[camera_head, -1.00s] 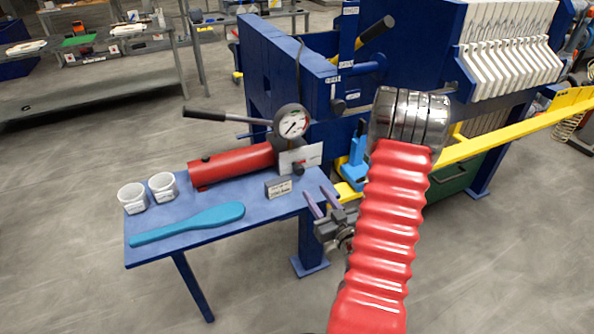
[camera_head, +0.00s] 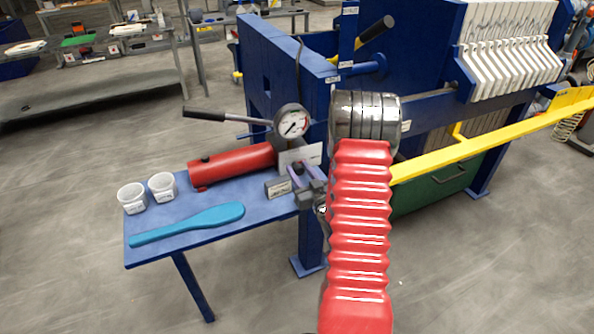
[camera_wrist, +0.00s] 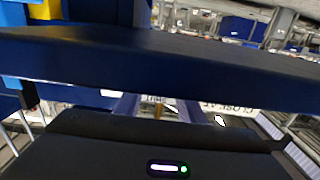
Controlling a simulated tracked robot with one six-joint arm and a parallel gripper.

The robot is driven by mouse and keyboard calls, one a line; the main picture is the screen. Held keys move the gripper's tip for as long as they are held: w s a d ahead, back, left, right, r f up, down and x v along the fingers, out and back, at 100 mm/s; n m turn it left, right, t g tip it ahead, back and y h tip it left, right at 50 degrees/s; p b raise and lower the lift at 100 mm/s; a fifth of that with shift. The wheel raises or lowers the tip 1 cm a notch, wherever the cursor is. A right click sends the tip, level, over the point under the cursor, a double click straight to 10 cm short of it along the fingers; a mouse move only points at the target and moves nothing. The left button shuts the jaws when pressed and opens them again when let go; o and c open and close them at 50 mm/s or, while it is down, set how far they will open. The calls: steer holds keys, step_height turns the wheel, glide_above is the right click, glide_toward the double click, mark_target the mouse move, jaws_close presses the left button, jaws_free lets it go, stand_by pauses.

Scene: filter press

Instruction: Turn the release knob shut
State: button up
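My gripper (camera_head: 302,172) is at the right end of the blue bench in the head view, at the pump's gauge end. Its two purple-grey fingers are apart, one on each side of the spot where the small black release knob was visible before. The fingers now hide most or all of the knob. In the wrist view the fingers (camera_wrist: 160,108) also stand apart, with a small brass-coloured part (camera_wrist: 159,111) between them. I cannot tell whether they touch the knob. The red pump cylinder (camera_head: 232,163) and pressure gauge (camera_head: 291,121) sit just behind. A white label plate (camera_head: 302,155) is partly hidden.
The black pump handle (camera_head: 205,115) sticks out left. A yellow rail (camera_head: 480,143) and the blue press frame are at right. A blue beam (camera_wrist: 160,65) crosses the wrist view.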

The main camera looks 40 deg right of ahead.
steer(key=shift+w+d, duration=0.1)
steer(key=shift+w, duration=0.35)
steer(key=c, duration=0.7)
steer(key=shift+n, duration=1.5)
steer(key=o, duration=0.7)
